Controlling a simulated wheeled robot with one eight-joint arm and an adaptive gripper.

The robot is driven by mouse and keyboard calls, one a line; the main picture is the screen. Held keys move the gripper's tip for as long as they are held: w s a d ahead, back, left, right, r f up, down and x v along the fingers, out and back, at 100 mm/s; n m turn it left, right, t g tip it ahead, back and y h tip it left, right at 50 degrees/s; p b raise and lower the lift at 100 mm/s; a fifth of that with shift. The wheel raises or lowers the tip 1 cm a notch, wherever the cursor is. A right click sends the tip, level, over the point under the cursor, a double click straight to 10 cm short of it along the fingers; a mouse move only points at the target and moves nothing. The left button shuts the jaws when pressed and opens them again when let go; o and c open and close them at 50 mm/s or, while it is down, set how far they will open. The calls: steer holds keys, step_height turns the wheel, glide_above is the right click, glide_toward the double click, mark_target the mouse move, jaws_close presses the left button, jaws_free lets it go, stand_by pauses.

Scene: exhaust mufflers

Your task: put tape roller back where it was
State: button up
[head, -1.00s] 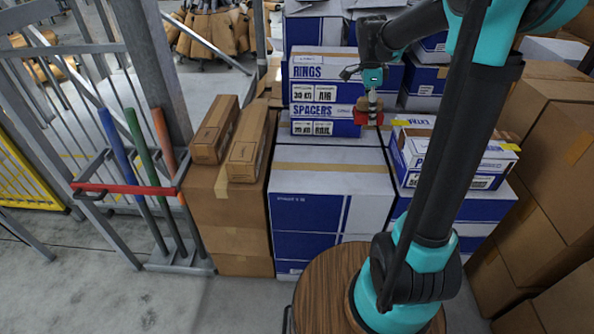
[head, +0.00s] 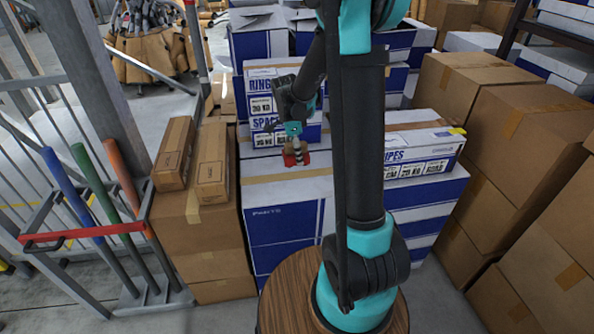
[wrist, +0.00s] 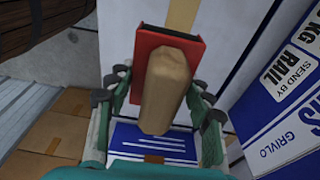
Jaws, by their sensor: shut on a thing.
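The tape roller (head: 291,159) has a red body and a tan handle. My gripper (head: 296,149) is shut on it, just over the white top of the large blue and white box (head: 285,223). In the wrist view the red part (wrist: 144,48) and the tan handle (wrist: 165,90) lie between my gripper's fingers (wrist: 162,88). I cannot tell whether the roller touches the box top.
Boxes marked RINGS and SPACERS (head: 262,125) stand just behind the roller. A PIPES box (head: 425,165) stands to the right, behind my arm. Two long brown cartons (head: 212,165) lie on a brown stack at left. Tall brown boxes (head: 520,150) stand at right.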

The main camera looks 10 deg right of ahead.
steer(key=shift+f, duration=3.85)
steer(key=o, duration=1.5)
steer(key=shift+f, duration=0.1)
